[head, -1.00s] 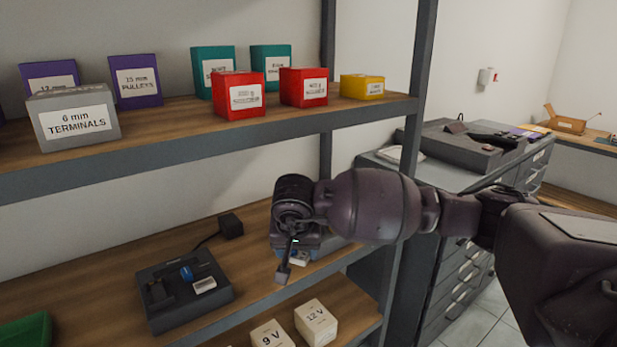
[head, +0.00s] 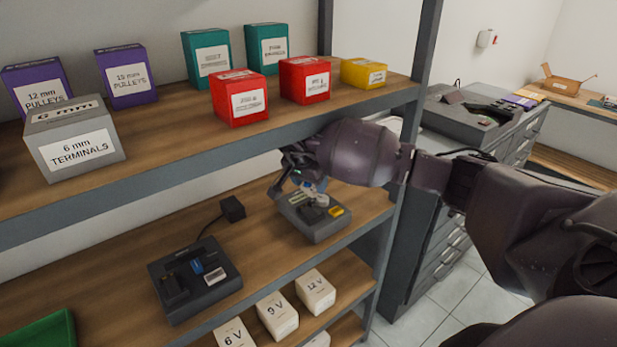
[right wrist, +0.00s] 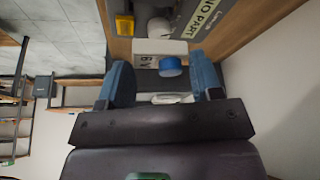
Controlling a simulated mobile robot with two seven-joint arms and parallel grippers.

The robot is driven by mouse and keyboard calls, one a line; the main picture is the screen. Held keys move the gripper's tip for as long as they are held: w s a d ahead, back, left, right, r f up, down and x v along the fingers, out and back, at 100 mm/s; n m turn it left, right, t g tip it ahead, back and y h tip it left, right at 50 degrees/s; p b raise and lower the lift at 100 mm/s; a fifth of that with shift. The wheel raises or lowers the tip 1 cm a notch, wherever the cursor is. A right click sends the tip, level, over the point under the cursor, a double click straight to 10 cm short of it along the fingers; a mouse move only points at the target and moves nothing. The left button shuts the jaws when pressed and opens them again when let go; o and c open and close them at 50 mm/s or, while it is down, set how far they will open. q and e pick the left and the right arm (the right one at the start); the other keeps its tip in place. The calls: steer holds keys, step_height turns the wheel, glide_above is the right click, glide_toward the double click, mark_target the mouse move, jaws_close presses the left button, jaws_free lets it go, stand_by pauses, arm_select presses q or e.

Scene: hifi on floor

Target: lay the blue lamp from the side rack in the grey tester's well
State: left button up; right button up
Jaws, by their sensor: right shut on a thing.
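The grey tester (head: 318,230) stands on the lower wooden shelf, right of centre in the head view. Its face (right wrist: 208,22) reads "NO PART" in the right wrist view. My right gripper (head: 308,190) is over the tester, its fingers (right wrist: 163,70) on either side of the blue lamp (right wrist: 170,66). The lamp's round blue end shows beside a pale lettered block between the fingers. The fingers are shut on the lamp. I cannot tell whether it touches the tester, and its well is partly hidden. My left gripper is out of view.
A darker corded device (head: 195,290) with a blue piece in it stands to the left on the same shelf. White voltage boxes (head: 278,316) stand below. The upper shelf (head: 165,150) with several labelled boxes is close above my right arm. Drawers (head: 430,240) stand right.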

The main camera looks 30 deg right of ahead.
mark_target(308, 194)
steer(key=shift+f+b, duration=1.05)
steer(key=shift+f, duration=1.05)
steer(key=shift+f+b, duration=0.6)
steer(key=shift+f, duration=0.2)
steer(key=shift+f+b, duration=0.25)
steer(key=shift+b, duration=0.25)
stand_by(0.3)
steer(key=shift+f, duration=0.15)
stand_by(0.3)
